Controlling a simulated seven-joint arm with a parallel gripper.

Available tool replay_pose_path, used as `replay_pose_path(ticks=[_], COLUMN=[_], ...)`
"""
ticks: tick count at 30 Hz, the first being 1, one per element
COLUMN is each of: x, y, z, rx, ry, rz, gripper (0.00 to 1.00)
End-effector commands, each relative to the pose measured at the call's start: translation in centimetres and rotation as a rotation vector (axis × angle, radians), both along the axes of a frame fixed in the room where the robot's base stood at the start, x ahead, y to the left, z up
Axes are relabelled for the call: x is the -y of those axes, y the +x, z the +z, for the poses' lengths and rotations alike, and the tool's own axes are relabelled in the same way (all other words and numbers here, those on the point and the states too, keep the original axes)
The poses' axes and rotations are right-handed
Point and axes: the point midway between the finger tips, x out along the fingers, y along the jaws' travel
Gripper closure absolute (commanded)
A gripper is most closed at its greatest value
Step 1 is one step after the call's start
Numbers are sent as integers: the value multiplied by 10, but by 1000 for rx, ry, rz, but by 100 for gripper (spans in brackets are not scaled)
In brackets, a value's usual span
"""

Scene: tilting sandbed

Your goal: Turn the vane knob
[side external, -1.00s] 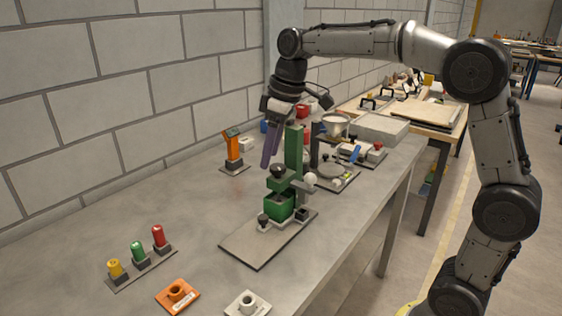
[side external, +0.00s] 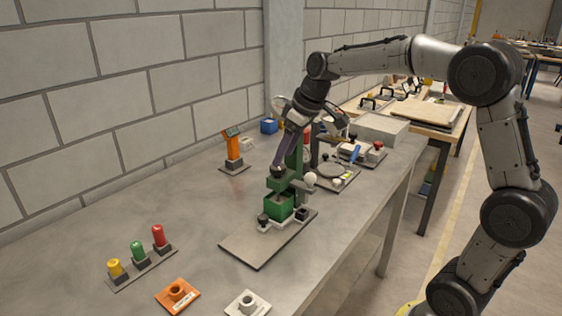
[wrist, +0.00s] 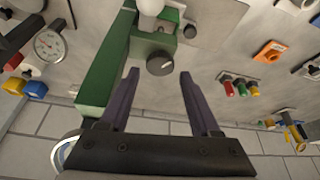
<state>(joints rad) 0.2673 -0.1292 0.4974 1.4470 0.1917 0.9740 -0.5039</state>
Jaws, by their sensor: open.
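The green vane device (side external: 279,207) stands on a grey base plate (side external: 250,245) on the bench. A round black knob with a white pointer line, which looks like the vane knob (wrist: 160,63), is on its green arm. In the side view the knob (side external: 277,173) is partly hidden by my fingers. My gripper (wrist: 159,74) is open, its purple fingers either side of the line to the knob, with the knob just beyond the tips. In the side view my gripper (side external: 280,164) slants down to the knob; whether it touches cannot be told.
The device's green post (side external: 296,160) rises close beside my fingers. A white ball-shaped knob (side external: 310,179) is on the right. An orange stand (side external: 233,150) stands to the left at the back. Coloured buttons (side external: 138,253) are at front left, with bare bench between.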

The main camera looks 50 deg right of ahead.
Motion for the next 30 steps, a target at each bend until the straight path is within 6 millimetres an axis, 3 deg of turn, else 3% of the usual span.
replay_pose_path(ticks=[6, 18, 29, 30], x=[-2, -2, -2, -2], y=[10, 13, 13, 13], z=[-25, -31, -31, -31], rx=[-1, 0, 0, 0], ry=[1, 0, 0, 0], rz=[0, 0, 0, 0], gripper=[36, 36, 99, 100])
